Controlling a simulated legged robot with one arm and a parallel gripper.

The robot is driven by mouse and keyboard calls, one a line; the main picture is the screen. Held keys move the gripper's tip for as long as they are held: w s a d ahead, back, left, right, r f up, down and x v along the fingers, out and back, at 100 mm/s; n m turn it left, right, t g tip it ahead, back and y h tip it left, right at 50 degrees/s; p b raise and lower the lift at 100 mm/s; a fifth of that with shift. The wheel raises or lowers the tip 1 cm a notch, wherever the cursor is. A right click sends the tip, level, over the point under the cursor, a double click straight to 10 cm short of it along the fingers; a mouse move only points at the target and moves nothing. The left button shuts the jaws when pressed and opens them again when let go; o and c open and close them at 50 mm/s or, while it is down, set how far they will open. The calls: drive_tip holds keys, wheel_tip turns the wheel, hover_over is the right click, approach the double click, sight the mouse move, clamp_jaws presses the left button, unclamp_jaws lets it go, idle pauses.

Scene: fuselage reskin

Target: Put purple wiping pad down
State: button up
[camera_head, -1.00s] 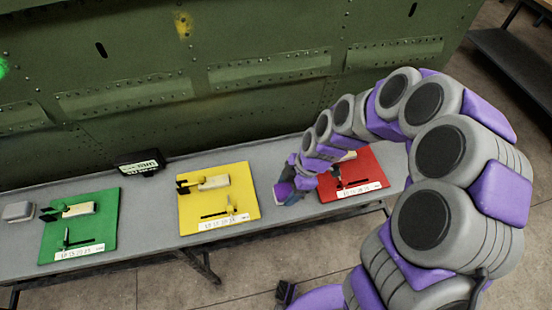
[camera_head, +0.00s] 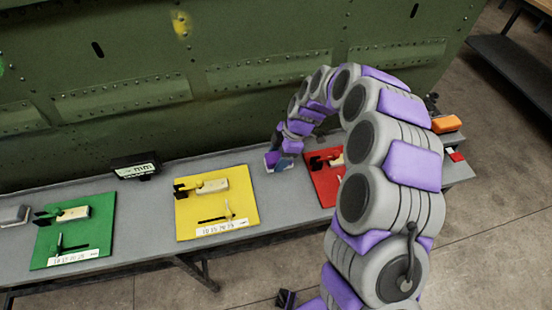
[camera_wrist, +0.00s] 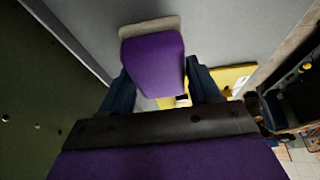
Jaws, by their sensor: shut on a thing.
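The purple wiping pad (camera_wrist: 154,66) has a purple body and a pale grey edge at its far end. In the wrist view it sits between the two dark fingers of my gripper (camera_wrist: 155,90), which is shut on it. In the head view my gripper (camera_head: 277,163) is over the grey bench, between the yellow board and the red board and near the green panel wall. The pad is small there and partly hidden by the gripper. I cannot tell whether the pad touches the bench top (camera_wrist: 225,30).
The yellow board (camera_head: 245,200) lies left of my gripper and the red board (camera_head: 322,183) lies right, partly hidden by my arm. A green board (camera_head: 95,240), a small display (camera_head: 136,166) and a grey block (camera_head: 14,215) are farther left. An orange object (camera_head: 446,123) is at right.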

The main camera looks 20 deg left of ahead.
sight(277, 159)
drive_tip(key=shift+w+a+f, duration=0.1)
drive_tip(key=shift+w+a, duration=0.1)
drive_tip(key=shift+w, duration=0.3)
drive_tip(key=f, duration=0.1)
drive_tip(key=f+b, duration=0.2)
drive_tip(key=shift+w+a+f, duration=0.15)
drive_tip(key=shift+a, duration=0.1)
drive_tip(key=o, duration=1.2)
drive_tip(key=shift+p, duration=0.3)
